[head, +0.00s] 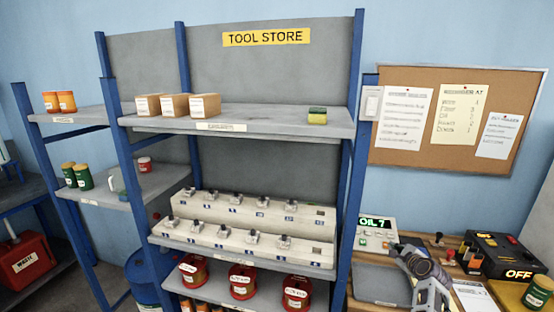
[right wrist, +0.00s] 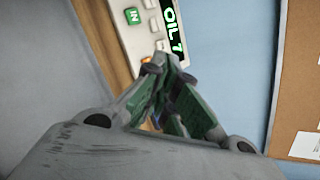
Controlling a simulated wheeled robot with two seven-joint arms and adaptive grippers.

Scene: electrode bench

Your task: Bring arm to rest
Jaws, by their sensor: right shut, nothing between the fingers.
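My right gripper (head: 402,249) is over the bench at the lower right of the head view, close to the white device (head: 375,236) whose green display reads "OIL 7". In the right wrist view the fingers of my right gripper (right wrist: 171,64) are together with nothing between them. They point toward the device (right wrist: 158,28), which shows a green "IN" button. I cannot tell whether they touch it. My left gripper is not in view.
The blue-framed tool store rack (head: 348,190) stands at the centre, with boxes, a sponge (head: 317,115) and red jars. A black box (head: 500,255) with an "OFF" display is at right. A grey tray (head: 381,287) lies beside my arm.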

